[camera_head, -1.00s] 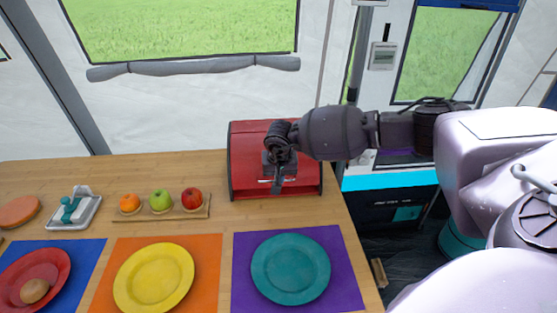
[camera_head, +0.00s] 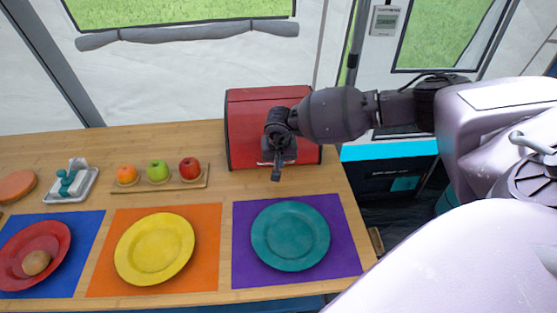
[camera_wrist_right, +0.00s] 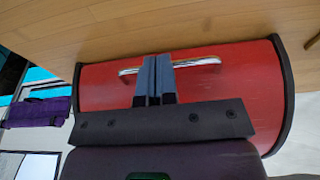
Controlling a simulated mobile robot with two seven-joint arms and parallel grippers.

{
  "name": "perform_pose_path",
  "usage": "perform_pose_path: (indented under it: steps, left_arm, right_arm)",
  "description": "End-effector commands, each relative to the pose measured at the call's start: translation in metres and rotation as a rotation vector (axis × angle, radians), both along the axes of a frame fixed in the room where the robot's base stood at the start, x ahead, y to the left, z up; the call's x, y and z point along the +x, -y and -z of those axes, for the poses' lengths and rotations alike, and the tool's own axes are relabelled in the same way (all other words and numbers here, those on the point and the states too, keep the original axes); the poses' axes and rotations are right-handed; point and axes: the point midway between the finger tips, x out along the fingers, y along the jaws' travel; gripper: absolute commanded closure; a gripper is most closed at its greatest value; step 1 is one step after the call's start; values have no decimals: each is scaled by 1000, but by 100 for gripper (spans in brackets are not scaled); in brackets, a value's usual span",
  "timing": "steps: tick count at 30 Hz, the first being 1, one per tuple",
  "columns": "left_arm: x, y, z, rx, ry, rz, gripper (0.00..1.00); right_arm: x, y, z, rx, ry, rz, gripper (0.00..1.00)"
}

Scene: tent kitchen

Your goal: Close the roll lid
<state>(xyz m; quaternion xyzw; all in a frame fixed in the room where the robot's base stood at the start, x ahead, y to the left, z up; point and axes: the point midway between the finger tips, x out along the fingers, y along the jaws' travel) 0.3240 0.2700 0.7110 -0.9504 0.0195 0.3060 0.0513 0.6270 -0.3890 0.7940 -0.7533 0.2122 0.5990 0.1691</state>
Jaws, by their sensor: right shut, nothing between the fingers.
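The red bread box (camera_head: 244,128) with dark end panels stands on the table at the back right. In the right wrist view, its red roll lid (camera_wrist_right: 220,90) spans the front down to near the wooden table top, with a silver bar handle (camera_wrist_right: 206,62) close to its lower edge. My right gripper (camera_head: 277,176) is in front of the box, its fingers pointing down. In the wrist view its fingers (camera_wrist_right: 158,60) are together, over the middle of the handle, which they partly hide. Whether they touch it, I cannot tell. My left gripper is not in view.
The wooden table (camera_head: 120,200) holds a teal plate (camera_head: 290,236) in front of the box, a yellow plate (camera_head: 154,249) and a red plate (camera_head: 55,242). A fruit board (camera_head: 140,186) lies left of the box. The table's right edge is close by.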

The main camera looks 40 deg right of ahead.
Motion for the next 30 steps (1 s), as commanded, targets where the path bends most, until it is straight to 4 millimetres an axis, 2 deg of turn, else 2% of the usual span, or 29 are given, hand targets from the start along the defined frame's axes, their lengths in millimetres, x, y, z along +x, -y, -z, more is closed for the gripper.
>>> perform_pose_path:
  steps: [5, 8, 13, 21, 30]
  left_arm:
    - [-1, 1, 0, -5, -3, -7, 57]
    - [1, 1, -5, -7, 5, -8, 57]
    - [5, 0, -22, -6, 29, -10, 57]
    - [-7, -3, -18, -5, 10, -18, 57]
    - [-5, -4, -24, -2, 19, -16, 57]
  right_arm:
    - [-1, -1, -4, 1, -1, 0, 100]
    - [0, -2, -16, 0, 4, 2, 100]
    - [0, -5, -51, 1, 10, 8, 100]
    - [-32, -23, -86, 0, 3, 6, 100]
    - [-53, -37, -113, 0, 1, 7, 100]
